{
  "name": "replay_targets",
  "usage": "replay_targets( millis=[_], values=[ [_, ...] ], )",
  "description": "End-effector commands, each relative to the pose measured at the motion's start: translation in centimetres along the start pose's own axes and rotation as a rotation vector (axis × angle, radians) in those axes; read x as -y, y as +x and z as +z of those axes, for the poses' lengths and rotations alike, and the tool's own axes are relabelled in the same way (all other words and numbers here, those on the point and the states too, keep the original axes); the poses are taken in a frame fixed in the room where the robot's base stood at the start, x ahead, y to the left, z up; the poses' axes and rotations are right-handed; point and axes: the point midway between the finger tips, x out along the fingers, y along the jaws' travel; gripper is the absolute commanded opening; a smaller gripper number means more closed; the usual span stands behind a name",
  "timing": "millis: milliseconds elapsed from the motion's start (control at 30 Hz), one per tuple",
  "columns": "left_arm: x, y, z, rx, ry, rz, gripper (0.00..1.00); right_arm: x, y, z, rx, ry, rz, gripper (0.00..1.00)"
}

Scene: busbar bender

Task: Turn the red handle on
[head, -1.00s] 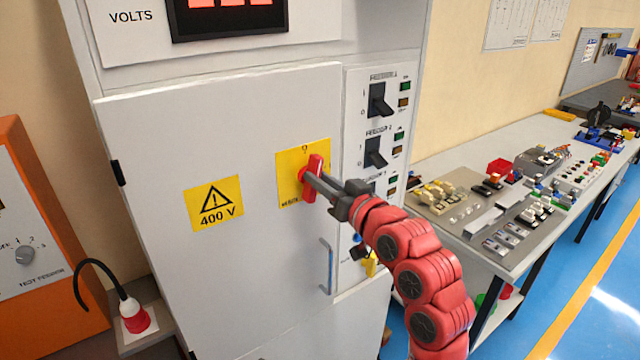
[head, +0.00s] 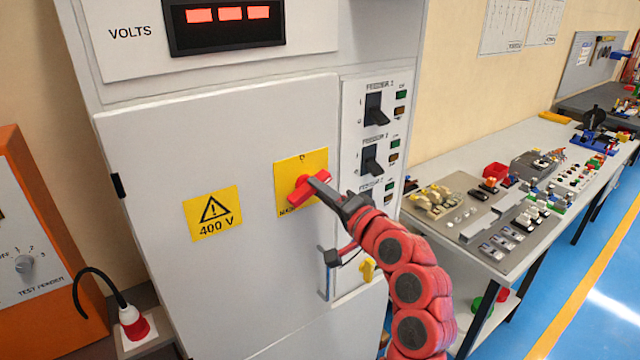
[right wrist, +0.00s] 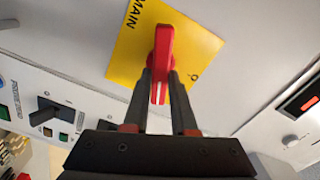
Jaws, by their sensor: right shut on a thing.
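The red handle (head: 309,188) is a rotary switch on a yellow plate (head: 290,202) on the grey cabinet door. It lies slanted, rising from lower left to upper right, nearer level than upright. My right gripper (head: 316,183) reaches it from the lower right and is shut on it. In the right wrist view the red handle (right wrist: 163,48) stands between the two dark fingers (right wrist: 160,78), which touch its sides near its lower end. The plate reads MAIN there. My left gripper is not in view.
The cabinet door (head: 240,280) carries a 400 V warning label (head: 212,213). Black feeder switches (head: 375,108) line the panel just right of it. A lit red display (head: 228,15) is above. A workbench (head: 470,265) with parts stands right; an orange test unit (head: 45,250) stands left.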

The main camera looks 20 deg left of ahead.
Motion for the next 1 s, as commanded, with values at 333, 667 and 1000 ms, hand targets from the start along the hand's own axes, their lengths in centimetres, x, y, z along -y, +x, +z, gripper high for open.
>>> replay_targets(
  millis=[333, 667, 1000],
  values=[
    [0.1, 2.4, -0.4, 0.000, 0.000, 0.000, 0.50, 0.0, 0.0, -0.2, -0.003, 0.261, -0.001, 0.00],
    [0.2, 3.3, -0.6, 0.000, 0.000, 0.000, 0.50, -0.3, 0.0, 0.0, -0.001, 0.384, 0.000, 0.00],
    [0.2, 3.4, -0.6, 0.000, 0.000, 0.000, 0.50, -0.5, 0.0, 0.1, -0.001, 0.404, 0.000, 0.00]
  ],
)
